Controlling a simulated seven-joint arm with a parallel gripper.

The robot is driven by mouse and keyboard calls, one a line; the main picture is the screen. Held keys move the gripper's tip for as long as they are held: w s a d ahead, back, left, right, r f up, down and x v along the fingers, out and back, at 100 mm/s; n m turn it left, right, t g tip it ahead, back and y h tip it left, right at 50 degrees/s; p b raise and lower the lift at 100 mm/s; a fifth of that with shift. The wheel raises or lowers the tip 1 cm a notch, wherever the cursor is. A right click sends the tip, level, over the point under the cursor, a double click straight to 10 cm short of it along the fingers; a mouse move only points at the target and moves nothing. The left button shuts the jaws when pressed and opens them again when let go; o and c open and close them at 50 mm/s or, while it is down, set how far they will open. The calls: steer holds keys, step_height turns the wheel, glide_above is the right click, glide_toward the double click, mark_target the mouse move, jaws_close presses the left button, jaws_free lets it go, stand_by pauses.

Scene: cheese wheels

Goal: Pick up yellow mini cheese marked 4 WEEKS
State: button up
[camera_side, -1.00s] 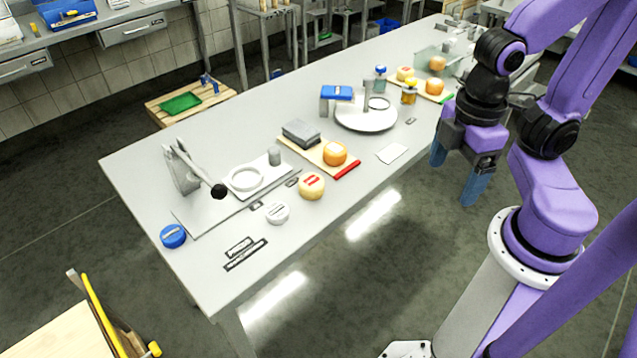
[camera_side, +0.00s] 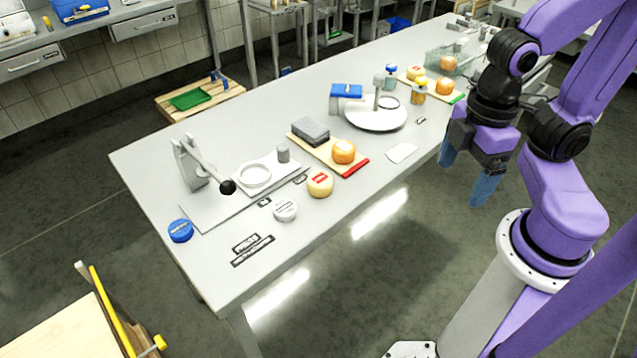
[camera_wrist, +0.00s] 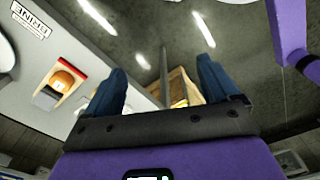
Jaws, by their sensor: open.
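My gripper (camera_side: 466,178) is open and empty in the side view, hanging beside the table's right edge, fingers pointing down. In the wrist view its two blue fingers (camera_wrist: 161,78) are apart with floor between them. A pale yellow cheese with a red label (camera_side: 320,183) sits on the table. An orange cheese (camera_side: 343,151) sits on a wooden board; it also shows in the wrist view (camera_wrist: 62,80). Farther back, small yellow and orange cheeses (camera_side: 445,87) sit on a green-edged board. No age marking is legible, so I cannot tell which is 4 WEEKS.
The table (camera_side: 300,245) carries a lever press (camera_side: 190,165), a white ring (camera_side: 254,174), a blue round item (camera_side: 180,230), a white round item (camera_side: 285,210), a grey block (camera_side: 311,130) and a round scale-like plate (camera_side: 375,117).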

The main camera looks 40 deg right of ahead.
steer(key=shift+o, duration=0.5)
